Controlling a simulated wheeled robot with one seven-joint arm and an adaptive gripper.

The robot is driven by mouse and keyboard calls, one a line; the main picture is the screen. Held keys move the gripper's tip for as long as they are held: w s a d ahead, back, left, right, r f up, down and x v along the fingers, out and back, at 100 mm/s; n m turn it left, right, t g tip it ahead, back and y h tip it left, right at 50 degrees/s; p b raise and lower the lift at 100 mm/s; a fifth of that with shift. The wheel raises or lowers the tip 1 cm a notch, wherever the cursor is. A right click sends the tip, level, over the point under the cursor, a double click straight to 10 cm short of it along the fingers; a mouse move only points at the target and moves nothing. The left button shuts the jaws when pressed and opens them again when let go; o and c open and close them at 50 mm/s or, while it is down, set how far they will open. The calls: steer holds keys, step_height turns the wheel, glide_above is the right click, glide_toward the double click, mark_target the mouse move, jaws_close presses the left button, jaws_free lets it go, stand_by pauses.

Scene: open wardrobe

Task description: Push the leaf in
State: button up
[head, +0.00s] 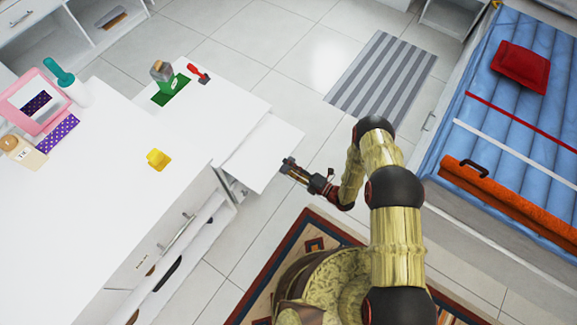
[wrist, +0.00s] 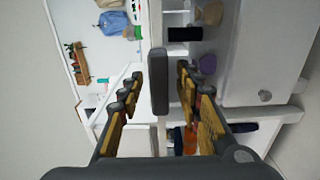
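The white leaf (head: 262,153) is a flat panel sticking out to the right from the white unit in the head view. My gripper (head: 288,167) is beside the leaf's right-hand edge; whether they touch cannot be told from here. In the wrist view my gripper's two fingers (wrist: 160,98) stand wide apart, one on each side. A dark grey upright bar (wrist: 158,82) shows between them, in line with a pale narrow panel edge. I cannot tell whether the bar is part of the leaf. No finger visibly closes on anything.
A white dresser top (head: 105,205) at left bears a yellow block (head: 158,159) and a pink frame (head: 62,118). A green item (head: 170,90) and a red tool (head: 198,74) lie on the white surface behind.

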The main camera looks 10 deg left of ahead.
steer(key=shift+a, duration=0.15)
steer(key=shift+c, duration=0.9)
jaws_close()
